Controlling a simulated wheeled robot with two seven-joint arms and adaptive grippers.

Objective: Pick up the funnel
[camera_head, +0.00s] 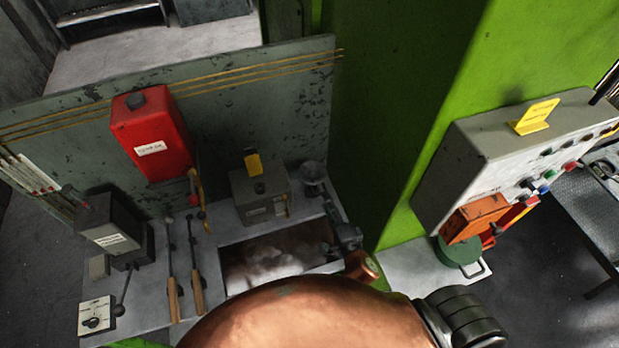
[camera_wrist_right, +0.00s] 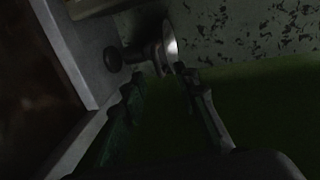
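The funnel (camera_head: 313,175) appears to be the small grey cone-shaped thing at the back right corner of the bench, by the backboard. In the right wrist view its pale rim (camera_wrist_right: 170,42) shows at the top middle, and the rest is dark. My right gripper (camera_head: 332,218) is just in front of it, over the bench's right edge. In the wrist view its two fingers (camera_wrist_right: 160,84) are spread apart with nothing between them. The fingertips point toward the funnel and look close to it; I cannot tell whether they touch. My left gripper is not in view.
A grey box with a yellow tag (camera_head: 260,192) stands left of the funnel. A recessed tray (camera_head: 232,268) and long-handled tools (camera_head: 196,262) lie in front. A red box (camera_head: 151,135) hangs on the backboard. A green pillar (camera_head: 400,110) rises close on the right.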

